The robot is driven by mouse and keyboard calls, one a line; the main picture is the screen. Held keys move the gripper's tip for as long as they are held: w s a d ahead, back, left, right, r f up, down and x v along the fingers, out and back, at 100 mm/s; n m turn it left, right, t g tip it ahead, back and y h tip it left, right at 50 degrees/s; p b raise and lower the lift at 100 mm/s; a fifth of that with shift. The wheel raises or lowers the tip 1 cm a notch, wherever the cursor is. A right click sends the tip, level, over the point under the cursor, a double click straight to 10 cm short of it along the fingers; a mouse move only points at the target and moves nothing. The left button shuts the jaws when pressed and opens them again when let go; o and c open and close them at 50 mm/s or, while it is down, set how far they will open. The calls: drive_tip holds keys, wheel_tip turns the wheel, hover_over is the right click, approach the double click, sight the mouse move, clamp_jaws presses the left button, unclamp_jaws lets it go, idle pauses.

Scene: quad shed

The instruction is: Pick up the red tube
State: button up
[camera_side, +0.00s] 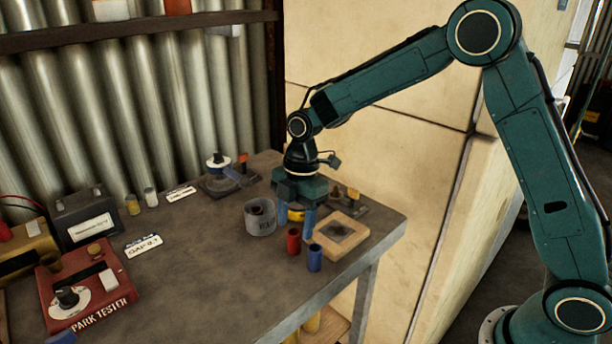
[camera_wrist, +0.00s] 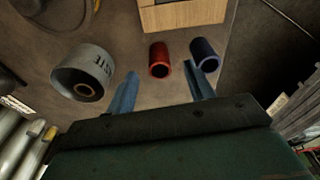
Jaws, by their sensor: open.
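The red tube (camera_side: 293,241) stands upright on the bench near its front edge, beside a blue tube (camera_side: 314,258). In the wrist view the red tube (camera_wrist: 159,60) shows its open end, between the grey cup and the blue tube (camera_wrist: 204,54). My gripper (camera_side: 297,220) is open and empty, pointing down, close behind the red tube in the side view. In the wrist view its two blue fingers (camera_wrist: 158,92) are spread, with the red tube ahead between their lines. The right finger appears close to the blue tube; I cannot tell if they touch.
A grey cup (camera_side: 260,217) with something inside stands left of my gripper. A wooden frame block (camera_side: 341,236) lies to the right. A red tester box (camera_side: 85,287) and label cards (camera_side: 143,245) lie at the left. The front middle of the bench (camera_side: 210,285) is clear.

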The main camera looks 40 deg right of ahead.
sight(292, 253)
drive_tip(key=shift+a+f, duration=0.25)
drive_tip(key=shift+f, duration=1)
drive_tip(key=shift+a+f, duration=0.2)
drive_tip(key=shift+f, duration=1.05)
drive_tip(key=shift+c, duration=0.4)
drive_tip(key=c, duration=0.9)
